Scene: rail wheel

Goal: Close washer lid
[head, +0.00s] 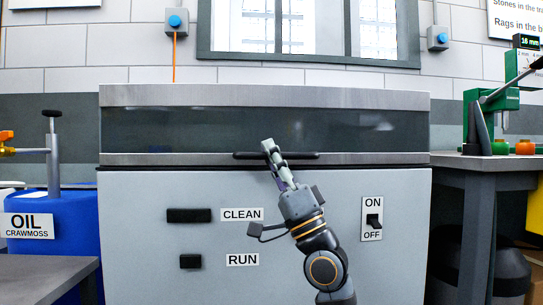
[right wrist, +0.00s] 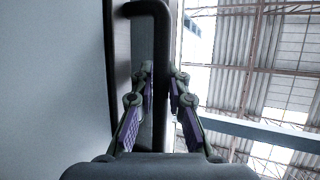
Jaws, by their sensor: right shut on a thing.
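The washer (head: 300,205) is a large grey cabinet in the middle of the head view. Its lid (head: 350,159) has a dark glass panel and a light metal frame, and its lower edge sits close to the cabinet front. A black bar handle (head: 303,155) runs along that lower edge. My right gripper (head: 270,149) is at the middle of the handle and shut on it. In the right wrist view the dark handle (right wrist: 161,60) passes between the two fingers (right wrist: 162,85). My left gripper is not in view.
CLEAN and RUN buttons (head: 189,215) and an ON/OFF switch (head: 373,221) are on the washer front. A blue oil drum (head: 65,225) stands left, with a grey table (head: 45,275) before it. A workbench (head: 490,163) with a green press (head: 492,105) stands right.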

